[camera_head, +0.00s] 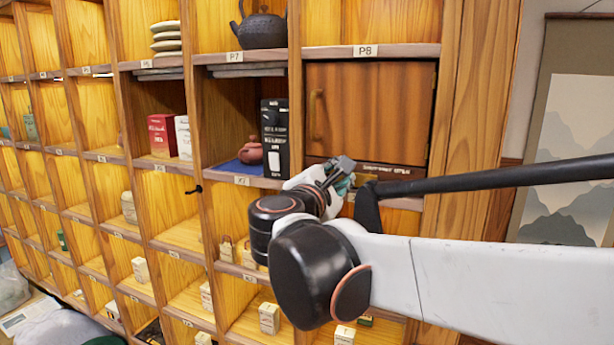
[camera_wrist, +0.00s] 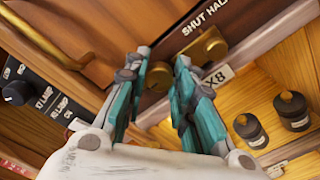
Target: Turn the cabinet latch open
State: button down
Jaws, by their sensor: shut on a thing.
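The brass latch (camera_wrist: 208,46) is on the dark strip below the cabinet door, in the wrist view. It has a rounded knob at the right and a brass part (camera_wrist: 159,77) between my fingers. My gripper (camera_wrist: 163,58) has teal-padded fingers, one on each side of that part, and is shut on the latch.
A dark teapot (camera_head: 262,27) stands above. In the wrist view, dark weights (camera_wrist: 291,108) sit in the cubby at the lower right.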

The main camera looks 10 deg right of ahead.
jog(key=c, duration=1.3)
grip_release()
jog(key=shift+c, duration=0.2)
jog(key=shift+a, duration=0.1)
jog(key=v, duration=1.2)
